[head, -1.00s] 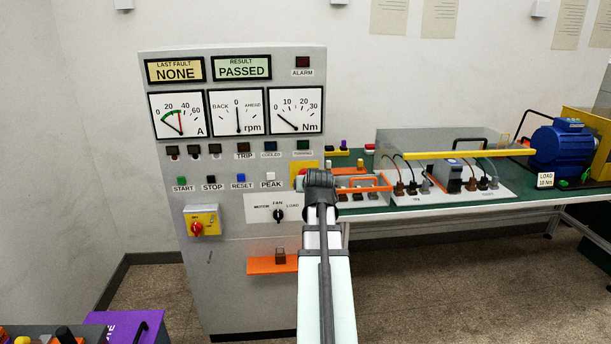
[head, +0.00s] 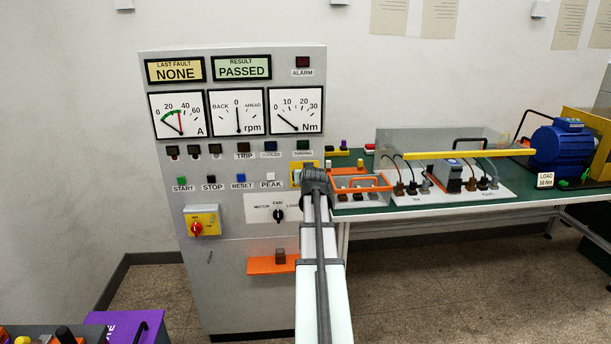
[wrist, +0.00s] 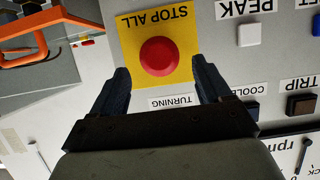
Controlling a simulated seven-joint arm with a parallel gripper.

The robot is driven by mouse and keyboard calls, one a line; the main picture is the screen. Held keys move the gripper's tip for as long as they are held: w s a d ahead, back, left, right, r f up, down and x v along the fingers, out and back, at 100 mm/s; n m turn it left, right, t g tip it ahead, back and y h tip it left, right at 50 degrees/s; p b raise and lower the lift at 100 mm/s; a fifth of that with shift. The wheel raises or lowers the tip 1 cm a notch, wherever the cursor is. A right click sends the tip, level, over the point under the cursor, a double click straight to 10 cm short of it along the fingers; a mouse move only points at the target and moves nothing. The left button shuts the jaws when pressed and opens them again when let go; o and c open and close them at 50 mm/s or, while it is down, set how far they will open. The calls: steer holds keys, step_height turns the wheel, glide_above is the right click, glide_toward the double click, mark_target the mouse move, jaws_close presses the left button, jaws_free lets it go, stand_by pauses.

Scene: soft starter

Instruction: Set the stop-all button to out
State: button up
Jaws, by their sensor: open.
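The stop-all button (wrist: 159,57) is a round red mushroom head on a yellow plate (wrist: 130,35) marked STOP ALL. The wrist view shows it upside down. My gripper (wrist: 160,66) is open, with one dark finger on each side of the button. The fingers look clear of the button's sides; I cannot tell how deep they reach around it. In the head view my wrist hides the button, and only part of the yellow plate (head: 296,176) shows at the grey panel's right side.
The white PEAK button (wrist: 250,35) and the blue COOLED lamp (wrist: 250,110) are near the right finger. The MOTOR-FAN-LOAD selector (head: 278,214) and an orange shelf (head: 268,265) are lower on the panel. A tray with an orange handle (head: 362,183) stands right on the green bench.

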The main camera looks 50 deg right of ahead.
steer(key=shift+x, duration=1.6)
jaws_close()
steer(key=shift+s+a, duration=0.65)
jaws_free()
steer(key=v, duration=1.3)
steer(key=shift+s+a+r, duration=0.2)
steer(key=shift+s, duration=0.05)
